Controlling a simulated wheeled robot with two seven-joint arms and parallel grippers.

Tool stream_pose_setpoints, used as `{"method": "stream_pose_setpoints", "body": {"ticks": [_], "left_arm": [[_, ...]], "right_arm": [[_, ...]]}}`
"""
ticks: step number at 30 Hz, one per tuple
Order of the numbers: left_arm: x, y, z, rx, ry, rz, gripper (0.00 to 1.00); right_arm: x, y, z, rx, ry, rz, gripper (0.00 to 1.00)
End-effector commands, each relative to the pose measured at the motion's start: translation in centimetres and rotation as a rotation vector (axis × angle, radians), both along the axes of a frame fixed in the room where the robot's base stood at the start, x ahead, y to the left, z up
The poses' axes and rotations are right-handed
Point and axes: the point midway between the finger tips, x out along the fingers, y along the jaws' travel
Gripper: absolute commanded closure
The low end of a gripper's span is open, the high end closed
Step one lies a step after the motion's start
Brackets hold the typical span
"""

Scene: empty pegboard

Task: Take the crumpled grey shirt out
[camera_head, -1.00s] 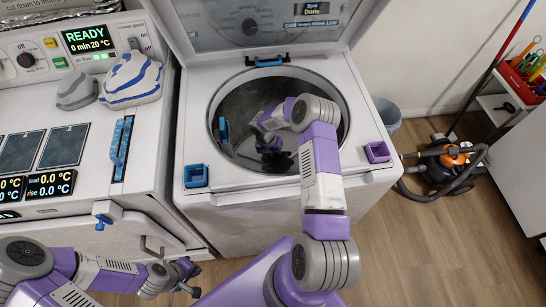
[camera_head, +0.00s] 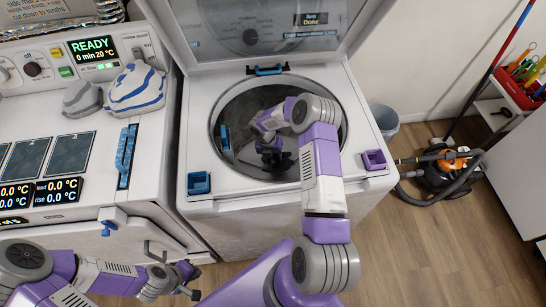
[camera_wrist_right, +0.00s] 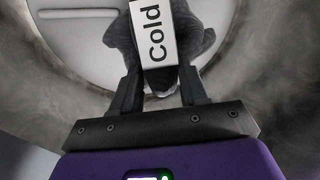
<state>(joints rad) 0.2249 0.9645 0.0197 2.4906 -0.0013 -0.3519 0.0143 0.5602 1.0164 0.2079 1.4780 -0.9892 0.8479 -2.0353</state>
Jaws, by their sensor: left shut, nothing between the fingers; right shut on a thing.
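The drum opening (camera_head: 232,108) of the top-loading washer lies under a raised lid. My right gripper (camera_head: 274,156) reaches down into the drum. In the right wrist view, its fingers (camera_wrist_right: 160,88) are shut on a dark grey crumpled cloth (camera_wrist_right: 197,42), seemingly the grey shirt. A white block marked "Cold" (camera_wrist_right: 157,40) hides the middle of the cloth. In the head view the cloth is too dark to separate clearly from the gripper. My left gripper (camera_head: 188,280) is shut and empty, low in front of the machines.
A small grey lump (camera_head: 82,99) and a white-and-blue striped one (camera_head: 136,90) lie on the machine at left. The washer's raised lid (camera_head: 265,35) stands behind the drum. A grey bin (camera_head: 385,118) and a vacuum cleaner (camera_head: 446,172) stand on the floor at right.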

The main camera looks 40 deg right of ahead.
Motion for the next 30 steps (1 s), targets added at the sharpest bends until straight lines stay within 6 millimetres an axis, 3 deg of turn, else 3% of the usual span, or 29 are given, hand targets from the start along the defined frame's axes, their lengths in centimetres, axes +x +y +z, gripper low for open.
{"method": "stream_pose_setpoints", "body": {"ticks": [16, 30], "left_arm": [[0.0, 0.0, 3.3, 0.000, 0.000, 0.000, 1.00], [0.0, 0.0, 3.6, 0.000, 0.000, 0.000, 1.00]], "right_arm": [[0.0, 0.0, 4.8, -0.001, 0.000, 0.001, 0.92], [0.0, 0.0, 5.3, -0.001, -0.001, 0.000, 0.92]]}}
